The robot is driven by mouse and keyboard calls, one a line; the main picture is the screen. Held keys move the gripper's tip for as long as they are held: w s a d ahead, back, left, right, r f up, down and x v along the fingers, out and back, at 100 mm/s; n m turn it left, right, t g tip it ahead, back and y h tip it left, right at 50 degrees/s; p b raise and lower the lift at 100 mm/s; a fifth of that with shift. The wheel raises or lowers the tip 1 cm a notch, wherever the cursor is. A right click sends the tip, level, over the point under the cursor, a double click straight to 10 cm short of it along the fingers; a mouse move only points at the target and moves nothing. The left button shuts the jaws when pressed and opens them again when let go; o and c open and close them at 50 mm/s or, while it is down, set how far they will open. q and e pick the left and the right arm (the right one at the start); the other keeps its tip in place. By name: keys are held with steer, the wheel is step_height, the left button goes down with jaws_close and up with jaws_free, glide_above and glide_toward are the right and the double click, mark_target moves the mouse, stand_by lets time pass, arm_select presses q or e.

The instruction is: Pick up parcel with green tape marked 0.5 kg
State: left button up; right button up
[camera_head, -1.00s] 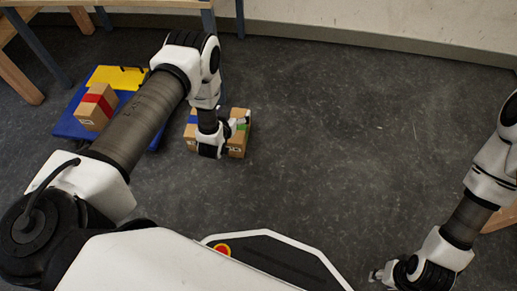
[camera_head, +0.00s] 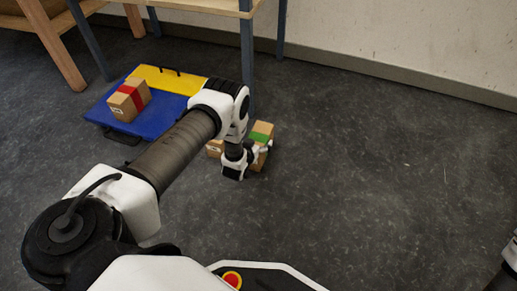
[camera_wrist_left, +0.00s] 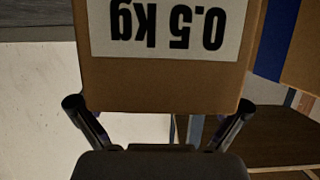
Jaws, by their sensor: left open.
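The parcel with green tape (camera_head: 263,130) is a brown box on the floor. My left gripper (camera_head: 259,150) is at its near side and partly hides it. In the left wrist view the parcel (camera_wrist_left: 160,85) is close up, with its white "0.5 kg" label upside down. The left gripper (camera_wrist_left: 158,105) is open there, its fingertips near the parcel's two lower corners. I cannot tell whether they touch it. My right gripper is out of view.
A brown parcel (camera_head: 214,148) stands left of the green-taped one; a blue-taped parcel (camera_wrist_left: 298,50) shows close beside it in the wrist view. A red-taped parcel (camera_head: 129,98) lies on a blue and yellow platform (camera_head: 160,122). Floor to the right is clear.

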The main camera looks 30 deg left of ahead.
arm_select(q)
steer(key=shift+w+f, duration=0.3)
steer(key=shift+w, duration=0.05)
steer(key=shift+a+r, duration=0.1)
steer(key=shift+r, duration=0.1)
steer(key=c, duration=1.8)
